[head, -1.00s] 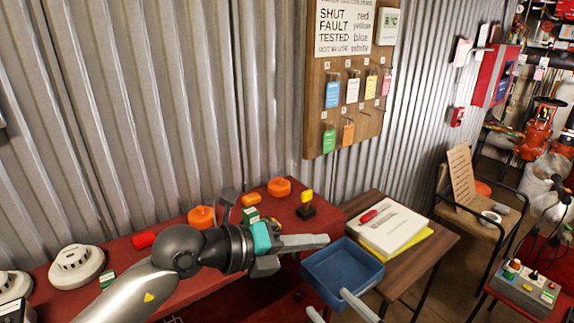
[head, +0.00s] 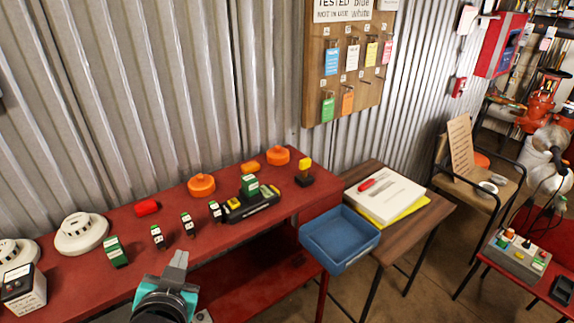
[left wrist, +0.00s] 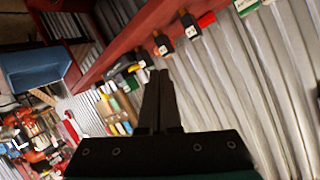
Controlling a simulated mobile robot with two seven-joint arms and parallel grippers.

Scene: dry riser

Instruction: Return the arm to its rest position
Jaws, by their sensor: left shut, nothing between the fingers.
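My left gripper (head: 177,266) shows at the bottom of the head view, just in front of the red bench's front edge. Its fingers are together with nothing between them. In the left wrist view the shut fingers (left wrist: 160,78) point up the picture, with the bench edge and small black modules beyond them. My right gripper is not in view.
The red bench (head: 130,222) carries white detectors (head: 82,234), small labelled modules and orange discs (head: 201,185). A blue tray (head: 340,238) is right of the bench, beside a wooden table (head: 399,233) with papers. A tag board (head: 343,105) hangs on the corrugated wall.

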